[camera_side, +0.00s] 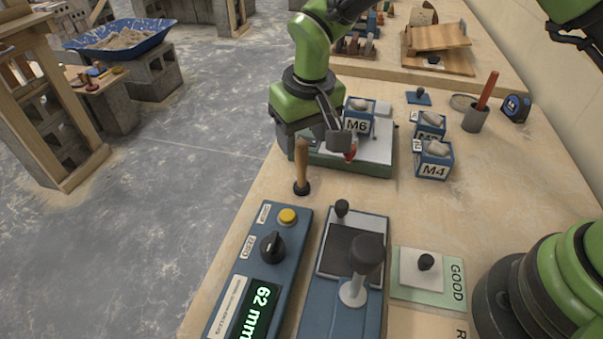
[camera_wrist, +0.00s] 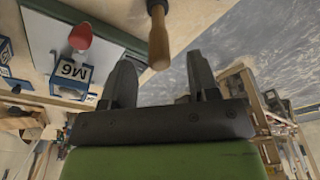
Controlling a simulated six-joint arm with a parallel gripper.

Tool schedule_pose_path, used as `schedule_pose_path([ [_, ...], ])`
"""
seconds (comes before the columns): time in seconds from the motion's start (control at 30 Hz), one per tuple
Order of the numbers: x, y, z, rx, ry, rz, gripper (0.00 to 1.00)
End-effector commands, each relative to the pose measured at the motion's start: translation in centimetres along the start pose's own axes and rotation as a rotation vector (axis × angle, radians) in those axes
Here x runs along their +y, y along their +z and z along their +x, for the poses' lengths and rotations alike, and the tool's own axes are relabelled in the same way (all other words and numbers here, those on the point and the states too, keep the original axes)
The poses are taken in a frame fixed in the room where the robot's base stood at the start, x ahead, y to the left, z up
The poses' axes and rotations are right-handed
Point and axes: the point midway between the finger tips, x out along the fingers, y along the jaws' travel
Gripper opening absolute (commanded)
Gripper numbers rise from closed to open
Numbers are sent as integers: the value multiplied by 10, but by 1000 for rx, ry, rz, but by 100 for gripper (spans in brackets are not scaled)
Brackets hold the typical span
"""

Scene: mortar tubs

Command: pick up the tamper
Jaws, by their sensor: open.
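The tamper (camera_side: 301,165) stands upright on the wooden bench near its left edge, with a pale wooden handle and a dark foot. In the wrist view its handle (camera_wrist: 158,38) points towards the gap between my fingers, just beyond their tips.
The M6 tub (camera_side: 358,121) and a red-tipped item (camera_side: 351,152) are close by my gripper. The M4 tub (camera_side: 433,163) stands farther right. A blue control box (camera_side: 258,265) and a press-like device (camera_side: 343,297) are in front. Bare bench surrounds the tamper's foot.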

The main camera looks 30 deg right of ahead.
Motion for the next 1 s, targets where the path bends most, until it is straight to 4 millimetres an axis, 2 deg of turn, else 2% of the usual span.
schedule_pose_path([
  [0.1,1,-2,20,-4,1,2,55],
  [0.23,1,-3,38,-2,-1,2,55],
  [0.33,1,-3,44,-1,-1,1,55],
  [0.53,1,-3,44,1,-2,1,55],
  [0.57,1,-3,44,1,-2,1,52],
  [0.7,1,-3,44,0,-2,1,20],
  [0.8,1,-3,44,0,-2,1,1],
  [1.0,1,-3,44,1,-2,1,1],
])
